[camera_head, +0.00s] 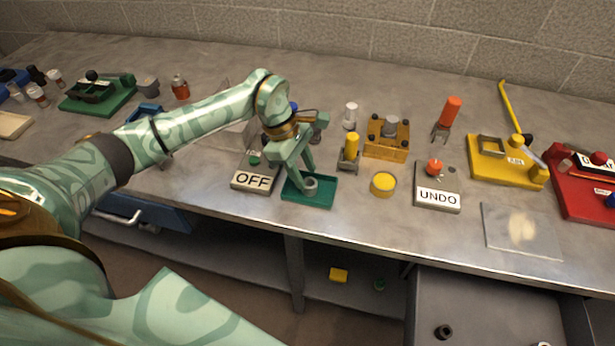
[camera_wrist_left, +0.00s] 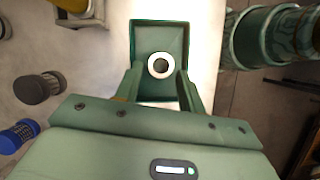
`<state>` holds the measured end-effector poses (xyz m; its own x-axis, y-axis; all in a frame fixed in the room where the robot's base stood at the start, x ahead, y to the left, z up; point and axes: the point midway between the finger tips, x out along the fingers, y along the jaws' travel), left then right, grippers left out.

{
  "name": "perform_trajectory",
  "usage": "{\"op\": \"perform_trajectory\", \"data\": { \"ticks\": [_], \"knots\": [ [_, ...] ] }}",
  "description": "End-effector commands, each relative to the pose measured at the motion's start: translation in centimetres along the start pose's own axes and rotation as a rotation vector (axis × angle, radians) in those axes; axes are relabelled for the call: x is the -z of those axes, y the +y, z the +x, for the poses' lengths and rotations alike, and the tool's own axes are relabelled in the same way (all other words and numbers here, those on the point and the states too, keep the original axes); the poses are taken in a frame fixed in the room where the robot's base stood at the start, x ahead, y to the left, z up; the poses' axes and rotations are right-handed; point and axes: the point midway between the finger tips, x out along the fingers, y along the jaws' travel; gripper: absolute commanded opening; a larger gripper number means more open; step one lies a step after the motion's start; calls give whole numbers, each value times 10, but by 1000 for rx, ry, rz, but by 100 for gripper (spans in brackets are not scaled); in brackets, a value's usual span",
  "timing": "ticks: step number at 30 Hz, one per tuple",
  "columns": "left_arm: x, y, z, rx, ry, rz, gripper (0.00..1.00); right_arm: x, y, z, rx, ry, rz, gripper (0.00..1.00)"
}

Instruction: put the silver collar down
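The silver collar (camera_head: 310,183) is a small pale ring low over the dark green tray (camera_head: 322,200). My left gripper (camera_head: 305,180) points down at the tray, its two fingers on either side of the collar. In the left wrist view the collar (camera_wrist_left: 161,65) sits between the fingertips, which look shut on it. The green tray (camera_wrist_left: 160,36) lies beneath. I cannot tell whether the collar touches the tray floor. My right gripper is not in view.
The OFF button box (camera_head: 254,178) stands just left of the tray. A yellow-topped post (camera_head: 350,150), a yellow round piece (camera_head: 383,184) and the UNDO box (camera_head: 437,196) stand to the right. The bench's front edge is close to the tray.

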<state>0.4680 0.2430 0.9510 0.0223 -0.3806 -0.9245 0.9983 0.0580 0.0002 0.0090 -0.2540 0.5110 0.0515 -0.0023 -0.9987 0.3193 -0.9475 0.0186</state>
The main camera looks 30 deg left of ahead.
Motion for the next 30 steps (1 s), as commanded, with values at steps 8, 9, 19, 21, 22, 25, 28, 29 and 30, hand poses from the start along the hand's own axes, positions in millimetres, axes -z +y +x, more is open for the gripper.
{"op": "perform_trajectory", "data": {
  "ticks": [8,9,19,21,22,25,28,29,30],
  "knots": [
    [0,0,-66,-3,2,1,40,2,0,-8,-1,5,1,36],
    [0,0,-72,-2,2,1,40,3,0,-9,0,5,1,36],
    [0,0,-88,2,0,0,40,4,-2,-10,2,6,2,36],
    [0,0,-88,2,0,0,40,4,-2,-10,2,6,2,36],
    [0,0,-88,2,0,0,40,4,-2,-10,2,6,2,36],
    [0,0,-88,1,0,0,40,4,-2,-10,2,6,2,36],
    [0,0,-88,1,0,0,40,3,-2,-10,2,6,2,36],
    [0,0,-88,1,0,0,40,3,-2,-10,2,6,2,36],
    [0,0,-88,1,0,0,40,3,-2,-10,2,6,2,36]
  ]
}}
